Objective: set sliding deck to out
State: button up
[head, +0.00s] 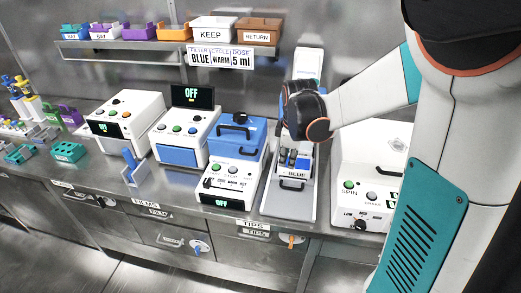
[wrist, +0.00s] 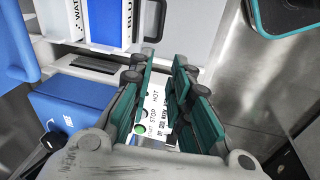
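A tall white station (head: 305,68) stands right of the blue-lidded machine. What looks like its sliding deck (head: 279,209) is a long pale plate at the front, carrying a dark-handled block labelled BLUE (head: 294,174). In the wrist view, labelled white and blue cartridges (wrist: 116,20) show at the top. My gripper (wrist: 159,75) has its teal fingers apart with nothing held between them. A button panel (wrist: 153,108) shows through the gap. In the head view my wrist hangs over the station and hides its middle; the fingertips are not clear there.
The blue-lidded machine (head: 232,140) is close on the left, its display reading OFF. A white SPIN machine (head: 364,165) stands on the right. A shelf with KEEP (head: 212,30) and RETURN (head: 256,32) bins is on the back wall. The bench front has drawers (head: 256,245).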

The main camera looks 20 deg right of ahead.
aim_at(292, 188)
jog(key=shift+n+g, duration=0.3)
jog(key=shift+n, duration=0.3)
jog(key=d+f+b, duration=0.1)
jog(key=f, duration=0.4)
jog(key=w+d+f+b, duration=0.1)
jog(key=f+b, duration=0.1)
jog(key=f, duration=0.3)
jog(key=d+f+b, duration=0.1)
jog(key=f+b, duration=0.1)
jog(key=f, duration=0.3)
jog(key=shift+w+d+f, duration=0.25)
jog(key=shift+d+f, duration=0.05)
jog(key=shift+d, duration=0.1)
jog(key=shift+c, duration=0.3)
grip_shut()
